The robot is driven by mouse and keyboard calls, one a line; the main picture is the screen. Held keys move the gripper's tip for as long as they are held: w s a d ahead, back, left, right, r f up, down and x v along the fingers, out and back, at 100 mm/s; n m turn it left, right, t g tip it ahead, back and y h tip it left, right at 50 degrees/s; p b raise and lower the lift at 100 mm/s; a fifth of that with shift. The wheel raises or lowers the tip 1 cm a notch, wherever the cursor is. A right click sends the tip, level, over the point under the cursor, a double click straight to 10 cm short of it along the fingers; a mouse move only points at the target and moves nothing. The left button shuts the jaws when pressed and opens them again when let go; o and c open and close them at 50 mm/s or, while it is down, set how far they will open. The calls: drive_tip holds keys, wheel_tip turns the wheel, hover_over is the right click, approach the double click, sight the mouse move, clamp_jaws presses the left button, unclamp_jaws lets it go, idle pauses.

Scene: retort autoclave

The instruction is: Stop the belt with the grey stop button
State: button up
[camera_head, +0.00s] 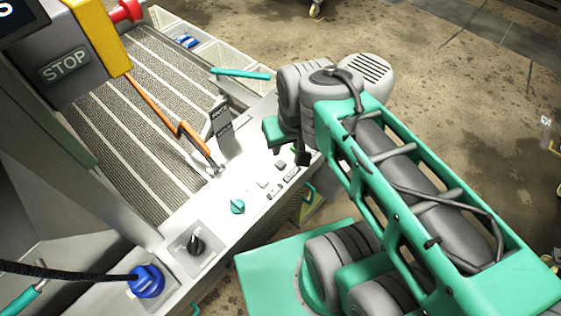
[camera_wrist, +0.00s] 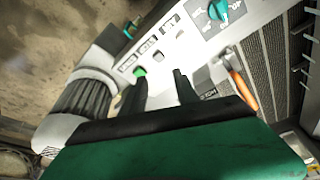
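The control panel (camera_head: 222,235) has a row of small buttons with dark labels. The grey stop button (camera_wrist: 158,57) sits in the middle of the row, above the label that appears to read STOP; it also shows in the head view (camera_head: 281,162). A green button (camera_wrist: 139,72) is beside it, and another grey button (camera_wrist: 180,33) is on its other side. My gripper (camera_wrist: 159,77) has two dark fingers apart with nothing between them, over the green and stop button end of the row. Contact with any button cannot be told. In the head view my arm hides most of the fingers.
A teal knob (camera_head: 238,206), a black knob (camera_head: 195,243) and a blue plug (camera_head: 148,281) stand on the panel.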

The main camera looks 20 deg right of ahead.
clamp_jaws()
idle(0.4)
idle(1.4)
